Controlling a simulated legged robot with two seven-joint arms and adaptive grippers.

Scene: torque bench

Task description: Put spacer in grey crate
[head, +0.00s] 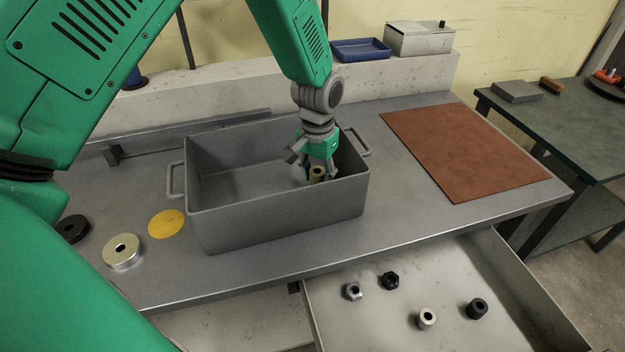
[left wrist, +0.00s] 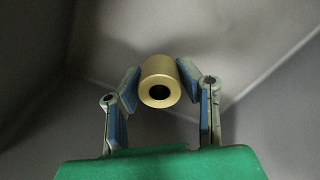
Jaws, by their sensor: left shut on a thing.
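The spacer is a short brass-coloured cylinder with a hole (head: 317,173), and it also shows in the left wrist view (left wrist: 160,80). My left gripper (head: 315,170) is shut on it, with the blue-grey finger pads on both sides of it in the left wrist view. The grey crate (head: 280,215) is a deep open box with side handles, standing on the bench. The gripper and spacer are inside the crate's opening, near its right end. I cannot tell whether the spacer touches the crate floor. My right gripper does not show.
A metal ring (head: 123,252), a dark ring (head: 72,229) and a yellow disc (head: 166,224) lie left of the crate. A brown mat (head: 462,150) covers the bench's right side. An open drawer (head: 450,290) in front holds several small parts. A blue tray (head: 360,49) stands behind.

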